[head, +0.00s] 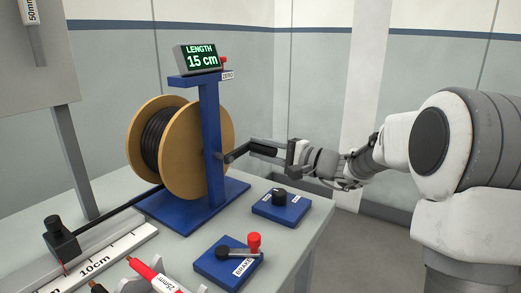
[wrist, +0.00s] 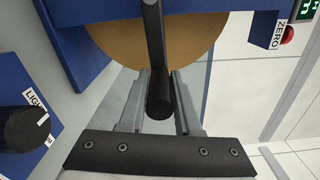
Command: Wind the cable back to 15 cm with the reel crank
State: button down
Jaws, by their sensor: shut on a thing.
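The reel (head: 217,140) has tan wooden flanges with black cable (head: 157,142) wound between them, on a blue stand (head: 211,120). The crank arm (head: 235,151) reaches out on the right side of the stand to a black handle (head: 264,152). My gripper (head: 280,151) is shut on the crank handle. In the wrist view the handle (wrist: 159,100) lies between my two grey fingers (wrist: 160,95), with the reel (wrist: 180,40) behind. Cable runs from the reel's lower left toward a black block (head: 62,243).
A ZERO button (head: 223,62) sits beside the display. A blue box with a black knob (head: 279,197) and a blue BRAKE box with a red-tipped lever (head: 254,243) stand on the grey table in front. A ruler (head: 105,257) and red-handled tool (head: 153,275) lie at lower left.

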jog(key=c, duration=0.9)
grip_release()
jog(key=shift+r, duration=0.3)
jog(key=shift+o, duration=1.2)
jog(key=shift+f, duration=0.1)
jog(key=p+v, duration=0.3)
jog(key=v, duration=1.4)
jog(key=shift+s, duration=0.2)
jog(key=shift+d+f, duration=0.1)
jog(key=shift+d, duration=0.05)
